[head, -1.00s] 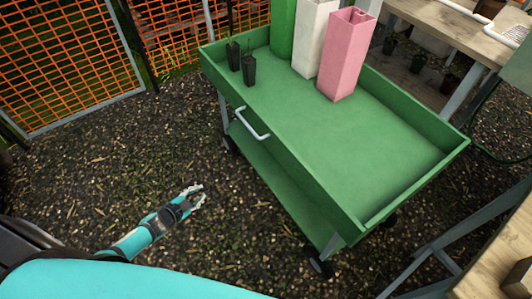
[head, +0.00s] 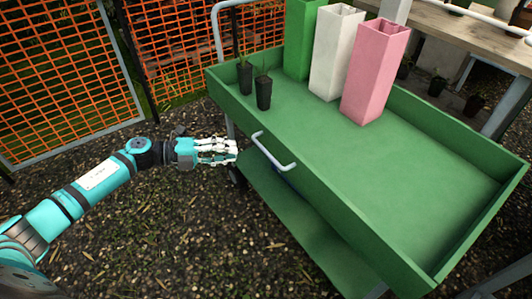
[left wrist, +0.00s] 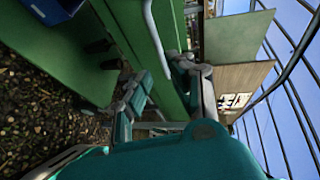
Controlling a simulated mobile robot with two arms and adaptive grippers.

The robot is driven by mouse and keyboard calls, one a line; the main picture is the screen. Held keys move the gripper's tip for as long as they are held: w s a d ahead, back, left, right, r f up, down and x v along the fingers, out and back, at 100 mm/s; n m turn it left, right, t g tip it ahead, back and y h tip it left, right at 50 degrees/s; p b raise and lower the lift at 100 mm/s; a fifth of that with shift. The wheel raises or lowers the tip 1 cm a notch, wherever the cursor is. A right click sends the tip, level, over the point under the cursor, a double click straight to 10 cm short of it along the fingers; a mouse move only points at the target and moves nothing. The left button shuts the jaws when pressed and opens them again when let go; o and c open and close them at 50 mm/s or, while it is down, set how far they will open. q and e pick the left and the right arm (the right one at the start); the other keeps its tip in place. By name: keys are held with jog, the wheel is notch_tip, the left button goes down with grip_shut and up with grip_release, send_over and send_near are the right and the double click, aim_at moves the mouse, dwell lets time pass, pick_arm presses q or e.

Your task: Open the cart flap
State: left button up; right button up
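The green cart (head: 425,195) stands at the right of the head view. Its near long side is an upright green flap panel (head: 335,205) with a white bar handle (head: 272,152). The handle also shows at the top of the left wrist view (left wrist: 152,30), ahead of the fingers. My left gripper (head: 234,151) is beside the cart, left of the handle and apart from it in the head view. Its fingers are spread and empty, pointing toward the cart; in the left wrist view (left wrist: 165,95) a gap shows between them. My right gripper is not in view.
On the cart top stand two small black pots (head: 264,92), a green container (head: 303,40), a white one (head: 333,65) and a pink one (head: 372,75). A lower shelf (head: 300,215) lies below. Orange mesh fencing (head: 60,80) is at left; a wooden bench (head: 460,30) behind. Gravel in front is free.

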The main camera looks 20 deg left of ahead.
aim_at(266, 151)
pick_arm(q)
jog(key=x, duration=1)
jog(key=shift+w+d, duration=0.2)
jog(key=shift+d, duration=0.1)
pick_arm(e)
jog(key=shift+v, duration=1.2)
pick_arm(q)
jog(key=shift+c, duration=0.8)
grip_shut()
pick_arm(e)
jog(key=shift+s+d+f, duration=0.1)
pick_arm(q)
jog(key=shift+f+b, duration=0.1)
jog(key=shift+b, duration=0.2)
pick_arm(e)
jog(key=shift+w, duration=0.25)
